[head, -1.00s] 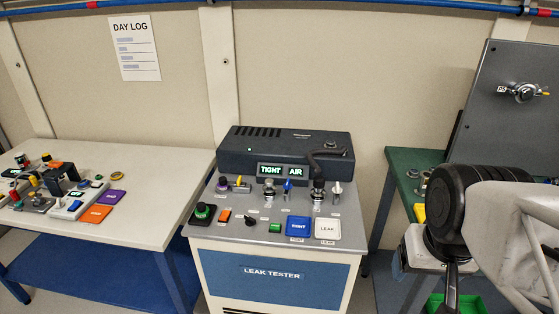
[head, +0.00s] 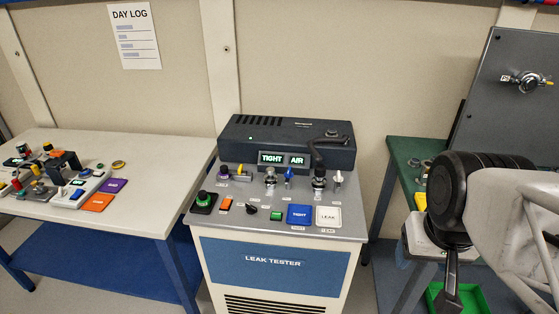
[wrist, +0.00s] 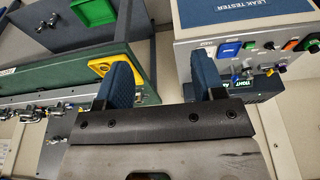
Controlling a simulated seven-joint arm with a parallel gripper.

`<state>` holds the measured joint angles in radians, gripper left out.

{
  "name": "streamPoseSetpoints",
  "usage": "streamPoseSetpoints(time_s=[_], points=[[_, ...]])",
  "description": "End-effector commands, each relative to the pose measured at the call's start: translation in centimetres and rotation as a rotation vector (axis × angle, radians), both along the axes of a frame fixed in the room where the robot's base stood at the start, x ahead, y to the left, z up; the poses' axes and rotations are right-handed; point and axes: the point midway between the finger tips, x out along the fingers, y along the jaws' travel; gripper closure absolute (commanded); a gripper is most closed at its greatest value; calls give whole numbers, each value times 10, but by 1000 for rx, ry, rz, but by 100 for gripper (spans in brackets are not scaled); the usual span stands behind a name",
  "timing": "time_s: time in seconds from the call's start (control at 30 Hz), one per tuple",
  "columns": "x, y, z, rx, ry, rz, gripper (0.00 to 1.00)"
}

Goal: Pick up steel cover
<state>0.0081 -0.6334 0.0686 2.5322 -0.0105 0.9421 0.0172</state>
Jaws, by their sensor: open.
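I cannot single out the steel cover in either view. Small metal parts on the green bench (head: 400,160) at the right are partly hidden behind my arm and too small to tell. My gripper (wrist: 161,62) is open, its two blue fingers apart with nothing between them in the wrist view. In the head view it hangs at the lower right, mostly hidden by my own wrist, in front of the green bench.
The leak tester (head: 277,262) stands in the middle, its display reading TIGHT AIR. A white table (head: 150,160) with several small devices is at left. A grey upright panel (head: 510,125) with a valve stands at right. A green bin (head: 470,300) sits low by my gripper.

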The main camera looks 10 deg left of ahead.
Motion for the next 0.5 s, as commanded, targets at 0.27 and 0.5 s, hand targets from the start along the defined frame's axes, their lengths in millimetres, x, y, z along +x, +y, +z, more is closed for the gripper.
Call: streamPoseSetpoints(time_s=[0.27, 0.5], points=[[8, 2, 3, 6, 4, -18, 37], [44, 12, 13, 31, 21, -100, 37]])
